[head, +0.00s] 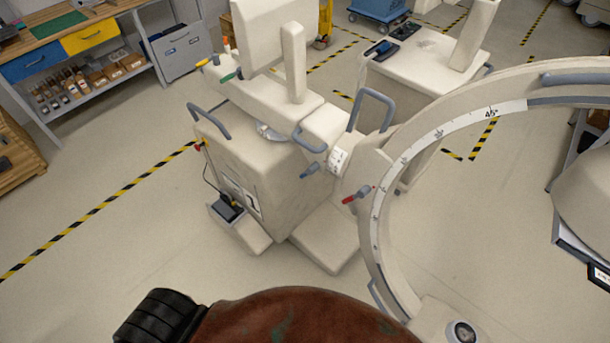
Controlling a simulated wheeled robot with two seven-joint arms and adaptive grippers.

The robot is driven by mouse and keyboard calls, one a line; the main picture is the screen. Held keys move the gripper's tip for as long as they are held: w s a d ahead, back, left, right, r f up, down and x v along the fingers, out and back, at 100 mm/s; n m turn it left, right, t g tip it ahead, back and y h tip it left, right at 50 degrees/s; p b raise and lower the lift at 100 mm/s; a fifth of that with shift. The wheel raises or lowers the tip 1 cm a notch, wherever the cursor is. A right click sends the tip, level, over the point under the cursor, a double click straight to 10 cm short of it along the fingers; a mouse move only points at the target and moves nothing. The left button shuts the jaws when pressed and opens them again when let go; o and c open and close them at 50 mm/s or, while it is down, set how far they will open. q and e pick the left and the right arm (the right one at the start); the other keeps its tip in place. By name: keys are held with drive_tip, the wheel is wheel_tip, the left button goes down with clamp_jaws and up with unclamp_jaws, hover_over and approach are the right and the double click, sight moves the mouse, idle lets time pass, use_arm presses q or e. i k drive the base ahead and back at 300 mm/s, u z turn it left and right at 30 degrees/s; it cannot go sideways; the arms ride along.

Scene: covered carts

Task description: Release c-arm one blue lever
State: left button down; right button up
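C-arm one (250,165) is a cream wheeled unit standing in the middle of the head view, with what looks like a black 1 on its lower side. Its large curved arm (379,235) with a degree scale sweeps to the right. A short lever with a blue-grey grip (311,170) sticks out to the left of the scale-marked joint (338,160). A red-tipped lever (357,194) sits just below and right of it, beside the curved arm. Whether the blue-grey lever is locked or released cannot be told. Neither of my grippers is in view.
Green (232,76) and yellow (209,62) handles sit at the unit's upper left. A blue-grey hoop handle (372,110) rises near the joint. Another cream cart (425,65) stands behind. A workbench (75,40) is at upper left. The floor (110,170) on the left is clear.

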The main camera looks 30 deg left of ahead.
sight(314, 166)
drive_tip(key=k, duration=1.3)
drive_tip(key=u, duration=0.6)
drive_tip(key=i, duration=1.45)
drive_tip(key=z, duration=0.45)
